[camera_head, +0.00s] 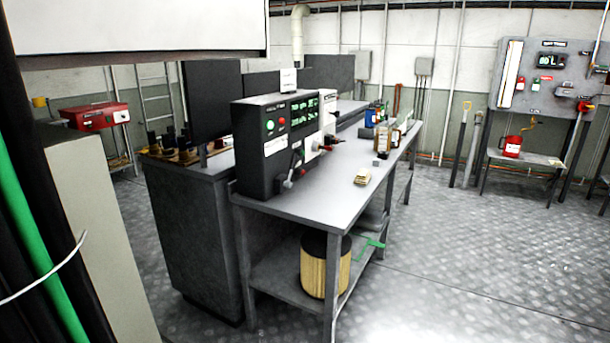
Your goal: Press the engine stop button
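A dark control box (252,150) stands on the near end of the grey workbench (325,195). Its front carries a round green button (270,126) and, just right of it, a round red button (282,121). Green lit readouts (303,109) sit right of the buttons, and a lever with a grey knob is lower on the front. The labels are too small to read, so I cannot tell for certain which button is the engine stop. Neither of my grippers shows in this view.
A yellow filter drum (325,265) stands on the bench's lower shelf. Small parts and bottles lie along the bench top. A red box (95,116) is at the left. A wall panel (545,75) and a red can (512,146) are at the right. The floor right of the bench is clear.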

